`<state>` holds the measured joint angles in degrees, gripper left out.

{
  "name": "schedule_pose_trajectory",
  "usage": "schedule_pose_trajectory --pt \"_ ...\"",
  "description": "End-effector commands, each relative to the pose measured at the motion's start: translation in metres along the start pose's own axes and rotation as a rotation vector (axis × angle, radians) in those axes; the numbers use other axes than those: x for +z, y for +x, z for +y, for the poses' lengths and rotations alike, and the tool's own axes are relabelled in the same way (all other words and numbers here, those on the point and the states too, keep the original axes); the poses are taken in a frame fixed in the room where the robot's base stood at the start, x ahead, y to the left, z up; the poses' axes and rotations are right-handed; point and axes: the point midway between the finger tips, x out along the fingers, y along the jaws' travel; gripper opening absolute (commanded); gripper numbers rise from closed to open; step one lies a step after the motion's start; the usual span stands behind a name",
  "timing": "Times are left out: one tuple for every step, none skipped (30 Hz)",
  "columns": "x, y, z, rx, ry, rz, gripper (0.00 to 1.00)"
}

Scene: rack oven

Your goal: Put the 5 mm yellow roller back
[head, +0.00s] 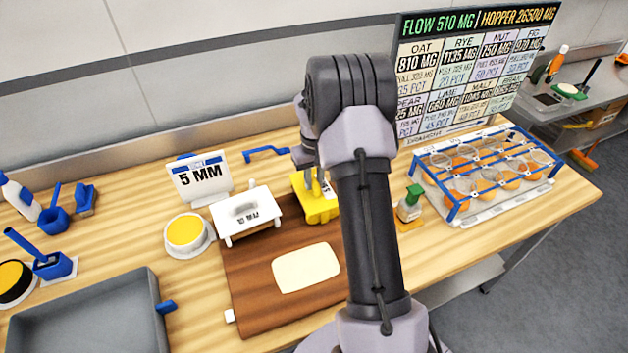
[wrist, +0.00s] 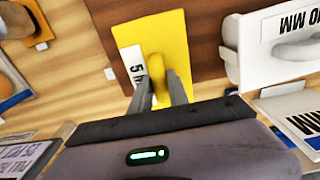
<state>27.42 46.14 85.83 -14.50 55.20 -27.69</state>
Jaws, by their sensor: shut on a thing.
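The yellow roller (head: 317,207) is at the far right corner of the brown board (head: 255,265). In the wrist view the yellow roller (wrist: 165,25) shows a white label reading "5 M", partly covered. My gripper (head: 314,182) is shut on its yellow handle, and the fingers (wrist: 160,85) stand on both sides of it in the wrist view. I cannot tell whether the roller touches the board. A white sign reading "5 MM" (head: 200,180) stands at the back left. A flat pale dough sheet (head: 307,268) lies on the board.
A white 10 MM roller (head: 245,226) stands close left of the yellow one. A blue bracket (head: 265,153) is behind. A bowl of yellow stuff (head: 188,234) and a grey tray (head: 90,318) are left.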

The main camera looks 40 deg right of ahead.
Motion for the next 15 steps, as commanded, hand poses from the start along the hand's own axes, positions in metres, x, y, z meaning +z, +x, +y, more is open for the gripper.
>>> schedule_pose_trajectory --pt "0.0038 0.0070 -0.0007 -0.003 0.001 -0.012 0.00" --pt "0.0041 0.0072 -0.0008 -0.003 0.001 -0.012 0.00" --pt "0.0044 0.0071 -0.0008 -0.003 0.001 -0.013 0.00" --pt "0.0048 0.0074 -0.0009 -0.003 0.001 -0.015 0.26" --pt "0.0047 0.0075 -0.0009 -0.003 0.001 -0.015 0.31" --pt "0.0045 0.0072 -0.0009 -0.003 0.001 -0.014 0.39" --pt "0.0043 0.0070 -0.0008 -0.003 0.001 -0.013 0.43" --pt "0.0042 0.0068 -0.0008 -0.003 0.001 -0.013 0.43" --pt "0.0040 0.0065 -0.0008 -0.003 0.001 -0.012 0.43" --pt "0.0038 0.0063 -0.0008 -0.003 0.001 -0.012 0.43" --pt "0.0037 0.0060 -0.0007 -0.003 0.001 -0.011 0.43" --pt "0.0036 0.0058 -0.0007 -0.003 0.001 -0.011 0.43" --pt "0.0035 0.0057 -0.0007 -0.003 0.001 -0.011 0.43" --pt "0.0034 0.0056 -0.0007 -0.002 0.001 -0.010 0.43" --pt "0.0033 0.0050 -0.0007 -0.002 0.001 -0.010 0.43"
